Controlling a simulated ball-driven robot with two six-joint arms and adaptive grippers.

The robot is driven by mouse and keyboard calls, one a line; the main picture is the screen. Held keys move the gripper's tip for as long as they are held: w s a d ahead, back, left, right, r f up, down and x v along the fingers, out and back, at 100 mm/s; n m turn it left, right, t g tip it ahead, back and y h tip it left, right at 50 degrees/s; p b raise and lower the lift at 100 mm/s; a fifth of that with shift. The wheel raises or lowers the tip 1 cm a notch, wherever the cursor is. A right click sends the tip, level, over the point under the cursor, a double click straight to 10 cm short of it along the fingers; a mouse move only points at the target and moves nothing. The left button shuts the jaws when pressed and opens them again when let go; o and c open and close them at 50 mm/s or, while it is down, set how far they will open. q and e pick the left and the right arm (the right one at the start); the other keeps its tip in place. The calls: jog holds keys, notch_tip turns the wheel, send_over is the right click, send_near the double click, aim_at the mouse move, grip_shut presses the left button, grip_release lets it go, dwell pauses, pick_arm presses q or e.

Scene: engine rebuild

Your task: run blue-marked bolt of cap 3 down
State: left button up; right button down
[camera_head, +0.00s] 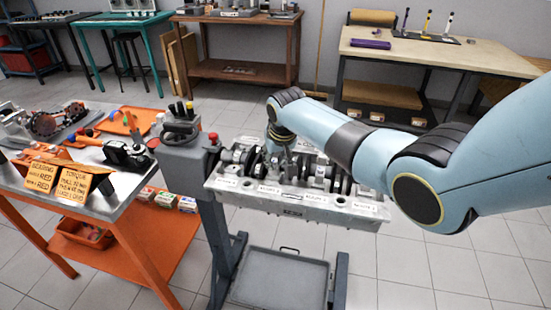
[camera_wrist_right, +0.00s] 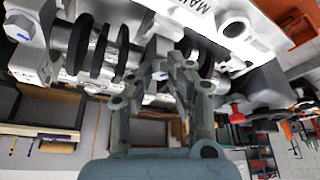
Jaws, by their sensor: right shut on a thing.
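The engine block (camera_head: 290,207) sits on a grey stand in the head view, with dark crank throws and pale bearing caps along its top. My right gripper (camera_head: 283,158) reaches down into the middle of this row. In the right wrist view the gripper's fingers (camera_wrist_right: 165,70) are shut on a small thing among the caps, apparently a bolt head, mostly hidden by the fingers. A hex bolt with a blue mark (camera_wrist_right: 22,25) shows at the upper left of that view, apart from the fingers. I cannot read which cap is between the fingers. My left gripper is not in view.
A steel-topped bench (camera_head: 125,187) with tools and orange signs stands left of the block. A grey post (camera_head: 187,165) with a red knob rises beside the block. A grey tray (camera_head: 283,278) lies below it. Benches line the back, and the floor at right is clear.

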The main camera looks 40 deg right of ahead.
jog(key=shift+a+m+h+p, duration=0.15)
jog(key=shift+m+h+p, duration=0.2)
jog(key=shift+m, duration=0.75)
jog(key=m, duration=0.1)
jog(key=m+g+h, duration=0.1)
jog(key=shift+w+a+m, duration=0.1)
jog(key=shift+w+m, duration=0.1)
jog(key=shift+m, duration=0.1)
jog(key=m+b, duration=0.1)
jog(key=m+g+b, duration=0.1)
jog(key=m, duration=0.1)
jog(key=shift+w+a+f+m+h, duration=0.1)
jog(key=shift+w+m+h, duration=0.05)
jog(key=shift+m+h, duration=0.2)
jog(key=shift+w+m+g+h+b, duration=0.2)
jog(key=shift+m+g+h+b, duration=0.35)
jog(key=shift+m+b, duration=1.15)
jog(key=shift+r+m, duration=0.2)
jog(key=shift+m, duration=0.05)
jog(key=c, duration=1.7)
grip_release()
jog(key=shift+o, duration=0.8)
